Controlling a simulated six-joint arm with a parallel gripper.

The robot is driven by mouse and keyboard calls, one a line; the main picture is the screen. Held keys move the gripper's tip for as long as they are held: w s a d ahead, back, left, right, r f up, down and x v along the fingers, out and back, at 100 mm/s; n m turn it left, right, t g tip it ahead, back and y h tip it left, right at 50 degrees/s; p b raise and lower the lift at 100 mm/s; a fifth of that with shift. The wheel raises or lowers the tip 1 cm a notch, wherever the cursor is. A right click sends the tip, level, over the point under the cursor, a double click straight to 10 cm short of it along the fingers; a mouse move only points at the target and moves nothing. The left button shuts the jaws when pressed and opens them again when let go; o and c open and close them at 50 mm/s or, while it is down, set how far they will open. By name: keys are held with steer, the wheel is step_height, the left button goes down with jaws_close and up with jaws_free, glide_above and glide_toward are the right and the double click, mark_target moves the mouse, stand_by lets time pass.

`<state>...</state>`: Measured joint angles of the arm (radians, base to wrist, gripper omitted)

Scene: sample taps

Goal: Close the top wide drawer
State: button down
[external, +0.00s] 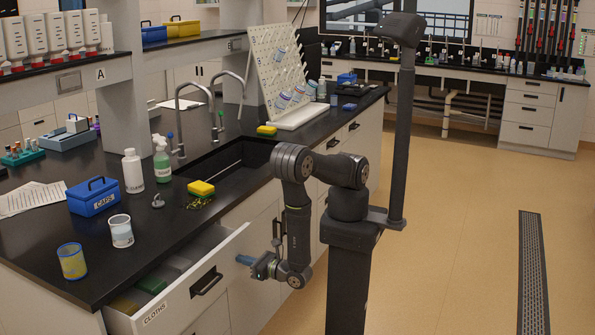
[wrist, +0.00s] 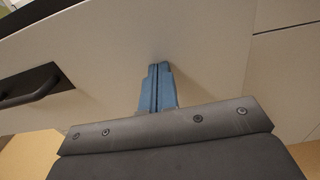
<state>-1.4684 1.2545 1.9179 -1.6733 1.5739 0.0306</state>
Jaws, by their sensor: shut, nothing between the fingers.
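The wide drawer (external: 226,258) labelled CLOTHS stands pulled out below the counter at the near left, with its pale front and dark handle (external: 207,282) showing. Its inside is partly visible, with folded green and yellowish items in it. My gripper (external: 240,259) is at the right end of the drawer front, its blue fingers pointing at it. In the wrist view, the fingers (wrist: 159,68) are shut together with nothing between them, tips at or very near the pale panel (wrist: 205,50). Whether they touch is unclear. The handle (wrist: 40,88) is to their left.
A sink and taps (external: 195,110) lie behind. The floor to the right is clear, with a drain grate (external: 533,270).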

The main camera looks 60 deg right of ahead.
steer(key=w, duration=1.3)
steer(key=shift+w, duration=0.1)
steer(key=shift+w+r, duration=0.1)
steer(key=shift+w, duration=0.3)
steer(key=s, duration=1.4)
steer(key=shift+s, duration=0.3)
steer(key=w, duration=1.4)
steer(key=shift+w, duration=0.1)
